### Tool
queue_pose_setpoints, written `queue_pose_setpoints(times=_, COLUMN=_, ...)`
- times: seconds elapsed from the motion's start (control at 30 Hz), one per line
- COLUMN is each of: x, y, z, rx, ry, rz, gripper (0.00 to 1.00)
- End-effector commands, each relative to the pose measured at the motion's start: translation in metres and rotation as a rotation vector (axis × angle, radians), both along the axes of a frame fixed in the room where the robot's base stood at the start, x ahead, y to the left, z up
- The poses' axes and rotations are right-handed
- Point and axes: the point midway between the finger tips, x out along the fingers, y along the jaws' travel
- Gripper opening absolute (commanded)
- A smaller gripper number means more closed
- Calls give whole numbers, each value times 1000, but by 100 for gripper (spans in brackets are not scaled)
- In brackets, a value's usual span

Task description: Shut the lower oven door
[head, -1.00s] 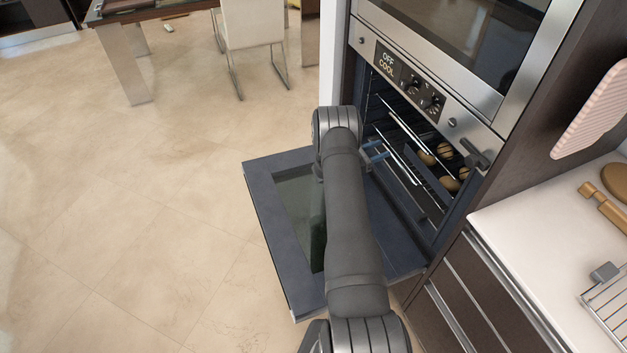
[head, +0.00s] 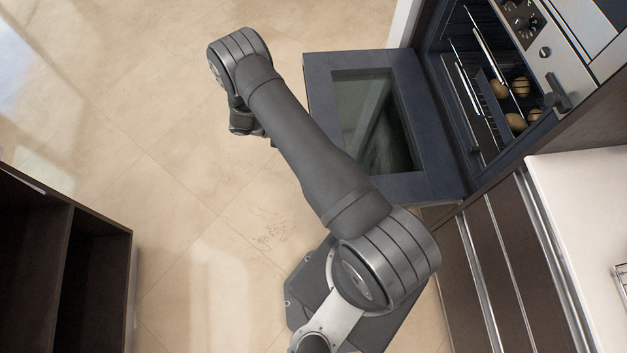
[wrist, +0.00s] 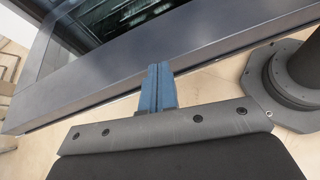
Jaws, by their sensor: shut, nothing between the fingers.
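The lower oven door (head: 420,115) is open, folded down and out from the oven (head: 490,80) in the head view. It has a dark blue-grey frame around a glass pane. In the wrist view the door's outer edge (wrist: 105,85) crosses the upper part of the picture. My gripper (wrist: 158,72) is shut and empty. Its blue fingertips overlap the door's edge in the wrist view, and I cannot tell whether they touch it. In the head view my arm reaches left past the door's outer edge, and the fingers cannot be made out there.
Racks with several round brown items (head: 515,120) show inside the oven. A white counter (head: 580,200) over dark drawers (head: 490,260) is at the right. A dark open cabinet (head: 95,270) stands at the lower left. The tiled floor (head: 150,110) between is clear.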

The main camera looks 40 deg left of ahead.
Motion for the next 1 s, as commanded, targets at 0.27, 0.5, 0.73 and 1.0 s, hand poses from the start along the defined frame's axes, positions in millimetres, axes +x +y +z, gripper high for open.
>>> queue_pose_setpoints(times=0.27, x=-133, y=-38, z=-61, rx=-98, ry=34, rz=89, gripper=0)
queue_pose_setpoints(times=0.5, x=-169, y=-61, z=-77, rx=-131, ry=31, rz=110, gripper=0)
queue_pose_setpoints(times=0.73, x=-153, y=-80, z=-87, rx=-135, ry=32, rz=108, gripper=0)
queue_pose_setpoints(times=1.0, x=-114, y=-119, z=-108, rx=-136, ry=31, rz=106, gripper=0)
